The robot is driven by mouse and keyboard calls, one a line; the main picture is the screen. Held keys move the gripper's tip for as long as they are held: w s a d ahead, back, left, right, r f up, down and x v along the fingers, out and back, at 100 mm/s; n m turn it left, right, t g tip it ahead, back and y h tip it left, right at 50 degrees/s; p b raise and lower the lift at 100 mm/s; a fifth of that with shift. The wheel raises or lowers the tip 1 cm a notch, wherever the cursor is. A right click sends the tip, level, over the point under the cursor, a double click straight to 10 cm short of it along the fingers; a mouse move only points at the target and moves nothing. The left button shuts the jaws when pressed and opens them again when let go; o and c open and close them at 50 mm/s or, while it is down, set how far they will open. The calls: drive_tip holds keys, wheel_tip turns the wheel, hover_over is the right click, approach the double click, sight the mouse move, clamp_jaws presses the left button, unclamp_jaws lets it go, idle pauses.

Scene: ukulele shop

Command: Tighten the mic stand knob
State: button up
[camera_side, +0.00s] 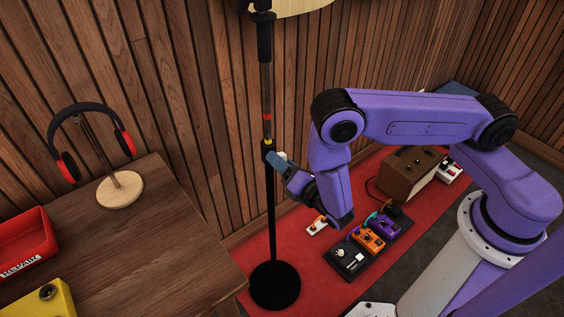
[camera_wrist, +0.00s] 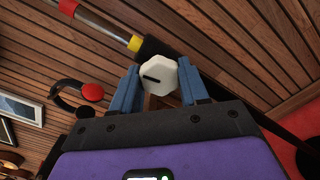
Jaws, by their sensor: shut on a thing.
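The mic stand (camera_side: 272,215) stands upright on a round black base, with red and yellow bands on its pole. Its knob is a white faceted disc with a dark slot, seen face-on in the wrist view (camera_wrist: 158,77). My gripper (camera_wrist: 157,84) has its two blue fingers on either side of the knob, shut on it. In the side view my gripper (camera_side: 277,160) reaches the stand from the right, just below the yellow band. Only a bit of the white knob (camera_side: 283,156) shows there; the rest is hidden by the fingers.
A wooden table (camera_side: 150,235) at left holds headphones on a stand (camera_side: 120,188), a red tray (camera_side: 25,245) and a yellow box (camera_side: 45,300). A pedalboard (camera_side: 350,255) and a brown amplifier (camera_side: 408,172) sit on the red rug (camera_side: 240,240). A plank wall is behind the stand.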

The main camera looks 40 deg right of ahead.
drive_tip(key=o, duration=1.1)
drive_tip(key=shift+c, duration=0.2)
drive_tip(key=shift+s, duration=0.1)
drive_tip(key=s, duration=1.7)
drive_tip(key=shift+s, duration=0.15)
drive_tip(key=shift+r, duration=0.1)
